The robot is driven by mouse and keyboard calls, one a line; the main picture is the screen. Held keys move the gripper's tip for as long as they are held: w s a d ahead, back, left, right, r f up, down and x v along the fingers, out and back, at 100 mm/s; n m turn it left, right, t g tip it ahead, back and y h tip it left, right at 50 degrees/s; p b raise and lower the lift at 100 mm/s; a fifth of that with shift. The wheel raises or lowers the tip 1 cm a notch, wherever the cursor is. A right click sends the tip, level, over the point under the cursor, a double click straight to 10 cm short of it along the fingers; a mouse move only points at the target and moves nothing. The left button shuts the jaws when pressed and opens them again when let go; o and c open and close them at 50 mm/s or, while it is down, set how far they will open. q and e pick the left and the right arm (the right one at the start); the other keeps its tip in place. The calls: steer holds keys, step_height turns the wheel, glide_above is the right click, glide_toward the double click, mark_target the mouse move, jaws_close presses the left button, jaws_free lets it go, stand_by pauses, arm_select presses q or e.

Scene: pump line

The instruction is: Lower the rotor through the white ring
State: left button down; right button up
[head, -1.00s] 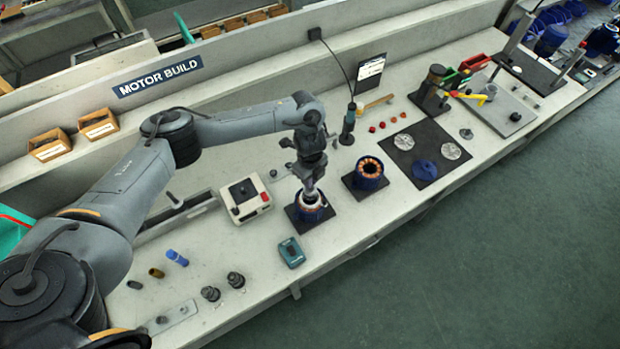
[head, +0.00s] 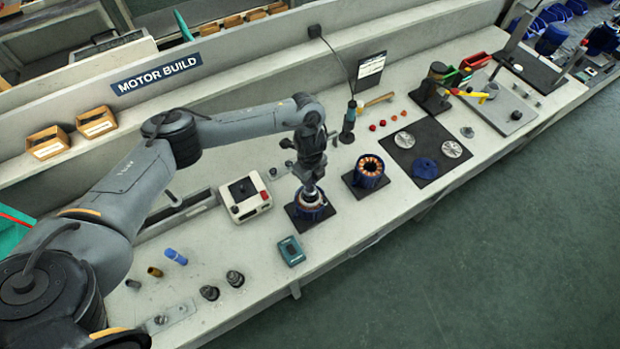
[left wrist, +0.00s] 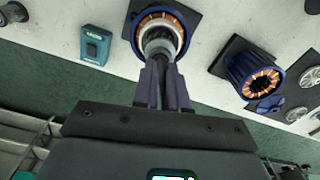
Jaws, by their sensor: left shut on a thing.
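My left gripper (left wrist: 163,80) is shut on the grey rotor (left wrist: 157,47) and points down over a blue motor housing. The housing (head: 313,213) has copper windings inside and stands on a dark square mat. The white ring (left wrist: 174,31) lies inside the windings, around the rotor in the left wrist view. The rotor's lower part is hidden inside the ring. I cannot tell how deep it sits or whether it touches the ring. In the head view the left gripper (head: 308,188) hides most of the rotor. My right gripper is not in view.
A second blue housing with copper windings (head: 369,168) stands on a mat to the right. A teal device (head: 291,250) lies near the front edge. A white box with a red button (head: 244,198) is left of the housing. Two dark rotor-like parts (head: 235,278) stand at front left.

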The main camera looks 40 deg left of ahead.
arm_select(q)
steer(key=shift+f+b, duration=0.55)
steer(key=shift+f, duration=0.4)
steer(key=shift+f+b, duration=0.45)
steer(key=shift+f, duration=0.6)
steer(key=c, duration=0.8)
jaws_free()
steer(key=shift+f, duration=0.1)
steer(key=shift+c, duration=0.2)
